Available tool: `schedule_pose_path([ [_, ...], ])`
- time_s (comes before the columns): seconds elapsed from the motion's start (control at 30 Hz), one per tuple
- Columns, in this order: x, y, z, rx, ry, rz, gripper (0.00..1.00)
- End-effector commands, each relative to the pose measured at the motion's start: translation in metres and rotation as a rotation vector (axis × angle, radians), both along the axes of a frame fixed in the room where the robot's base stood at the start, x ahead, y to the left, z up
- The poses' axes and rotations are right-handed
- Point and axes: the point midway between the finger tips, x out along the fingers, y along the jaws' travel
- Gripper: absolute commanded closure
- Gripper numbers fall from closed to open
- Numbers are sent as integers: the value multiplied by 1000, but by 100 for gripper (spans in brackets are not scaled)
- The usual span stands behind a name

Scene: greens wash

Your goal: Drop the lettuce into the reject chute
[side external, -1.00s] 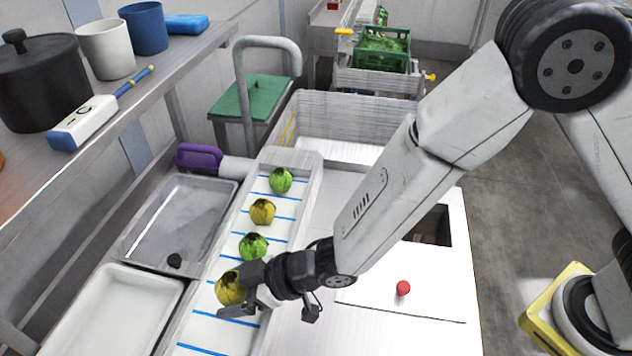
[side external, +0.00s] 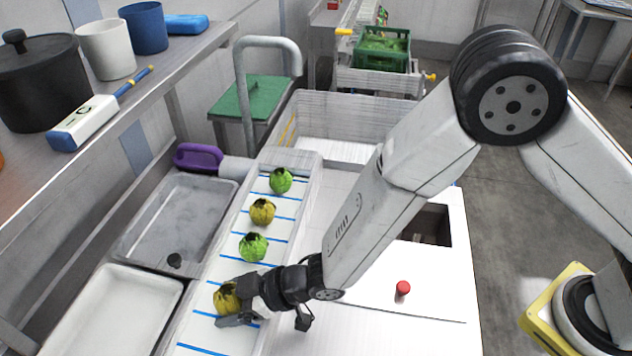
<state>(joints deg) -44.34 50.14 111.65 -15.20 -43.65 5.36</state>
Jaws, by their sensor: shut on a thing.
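A yellowish lettuce (side external: 226,299) is at the near end of the white belt (side external: 212,334) with blue stripes. My gripper (side external: 230,305) is shut on this lettuce from the right, low over the belt. The fingers hide part of it, and I cannot tell whether it touches the belt. Farther up the belt are a green lettuce (side external: 253,247), another yellowish lettuce (side external: 262,211) and a second green one (side external: 281,180). A dark square opening, which looks like the reject chute (side external: 437,222), is in the white worktop to the right, partly hidden behind my arm.
A red button (side external: 403,288) stands on the white worktop (side external: 400,335) near the opening. A shelf with a black pot (side external: 42,85) is at left. A green crate (side external: 383,48) is at the back.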

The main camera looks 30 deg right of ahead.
Motion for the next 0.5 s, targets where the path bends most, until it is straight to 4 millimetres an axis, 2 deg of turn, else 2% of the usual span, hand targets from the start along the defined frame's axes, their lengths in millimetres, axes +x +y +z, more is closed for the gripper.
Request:
schedule_pose_path([
  [0.37, 0, 0, -4, 0, 0, 0, 77],
  [0.4, 0, 0, -4, 0, -1, 0, 6],
  [0.43, 0, 0, -4, 0, -1, 0, 0],
  [0.5, 0, 0, -4, 0, 0, 0, 0],
])
